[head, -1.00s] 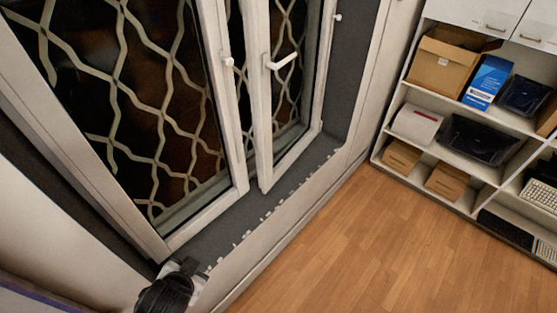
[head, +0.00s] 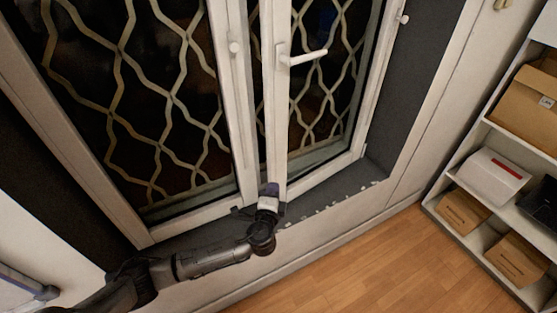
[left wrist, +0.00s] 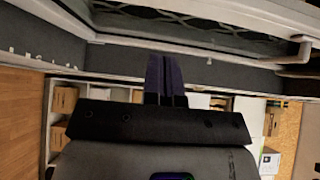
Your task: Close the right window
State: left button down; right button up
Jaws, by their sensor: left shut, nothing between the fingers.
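The right window (head: 280,120) is a white-framed sash with a white lever handle (head: 303,57). It stands slightly ajar, its free left edge inward beside the left window (head: 222,100). My left gripper (head: 270,190) is shut and empty at the lower free corner of the right window, over the sill. I cannot tell whether it touches the frame. In the left wrist view its dark purple fingers (left wrist: 160,75) are together, below the window's bottom rail (left wrist: 200,42). My right gripper is out of view.
A dark grey sill (head: 325,192) with small white bits along its edge runs below the windows. A shelf unit with boxes (head: 497,173) stands at the right. The wooden floor (head: 370,265) between is clear. A patterned grille (head: 150,90) lies behind the glass.

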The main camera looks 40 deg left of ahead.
pick_arm(q)
send_near(274, 153)
jog(key=w, duration=0.4)
jog(key=shift+w+a+r+b, duration=0.1)
jog(key=shift+w+a+b, duration=0.25)
jog(key=shift+w+a, duration=0.55)
jog(key=shift+a, duration=0.65)
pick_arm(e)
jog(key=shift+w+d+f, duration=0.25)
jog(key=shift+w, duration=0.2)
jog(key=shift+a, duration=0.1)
